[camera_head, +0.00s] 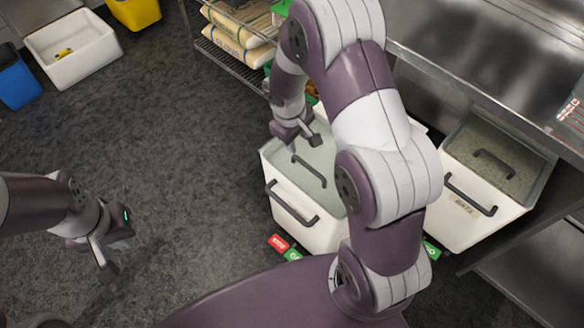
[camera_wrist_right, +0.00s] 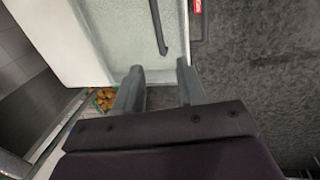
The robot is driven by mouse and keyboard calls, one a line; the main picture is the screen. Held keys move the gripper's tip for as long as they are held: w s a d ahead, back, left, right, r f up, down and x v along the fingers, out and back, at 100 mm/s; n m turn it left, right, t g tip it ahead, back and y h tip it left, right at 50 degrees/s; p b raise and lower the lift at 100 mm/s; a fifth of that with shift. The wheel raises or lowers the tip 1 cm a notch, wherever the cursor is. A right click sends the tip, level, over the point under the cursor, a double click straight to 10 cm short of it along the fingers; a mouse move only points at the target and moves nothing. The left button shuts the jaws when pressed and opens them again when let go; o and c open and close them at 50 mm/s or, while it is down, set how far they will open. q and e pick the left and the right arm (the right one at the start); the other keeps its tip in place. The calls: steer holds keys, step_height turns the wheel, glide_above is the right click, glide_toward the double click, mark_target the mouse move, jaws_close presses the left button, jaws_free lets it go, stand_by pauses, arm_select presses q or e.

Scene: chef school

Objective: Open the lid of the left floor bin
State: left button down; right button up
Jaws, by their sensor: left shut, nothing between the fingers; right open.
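The left floor bin (camera_head: 290,225) is white, with a dark front handle (camera_head: 292,203) and a pale, grey-green lid (camera_head: 315,158) that carries a dark bar handle (camera_head: 310,170). The lid looks closed; my right arm hides the bin's right side. My right gripper (camera_head: 299,138) is open and empty at the far edge of the lid. In the right wrist view, the open fingers (camera_wrist_right: 158,76) are beside the lid (camera_wrist_right: 120,35), with the lid handle (camera_wrist_right: 157,25) ahead. My left gripper (camera_head: 108,268) is shut and empty over the floor, well left of the bin.
A second white bin (camera_head: 455,215) with a handled lid stands to the right, under the steel counter (camera_head: 455,40). A wire shelf (camera_head: 235,62) with flour sacks is behind. Red (camera_head: 278,243) and green tags lie by the left bin's base.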

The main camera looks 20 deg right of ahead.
mark_target(303, 163)
steer(key=f, duration=0.4)
steer(key=d+f+b, duration=0.1)
steer(key=f, duration=0.2)
steer(key=d+f+b, duration=0.1)
steer(key=f, duration=0.3)
steer(key=shift+w+d+f, duration=0.1)
steer(key=shift+w+f, duration=0.25)
jaws_close()
